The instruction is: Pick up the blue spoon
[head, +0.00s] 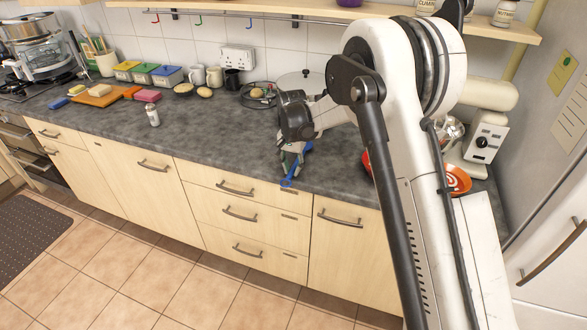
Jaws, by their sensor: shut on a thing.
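The blue spoon (287,183) is near the front edge of the dark countertop, below my arm's end. Part of its length shows, running from the lower left up towards the right at my gripper. My gripper (291,168) points down at the counter and is shut on the spoon. The fingertips are small and partly hidden, so the exact grip point is hard to see. I cannot tell whether the spoon still touches the counter (225,135).
A salt-shaker-like can (153,116) stands to the left. Containers, mugs and food line the back wall. The counter left of my gripper is mostly clear. A shelf (300,14) hangs above.

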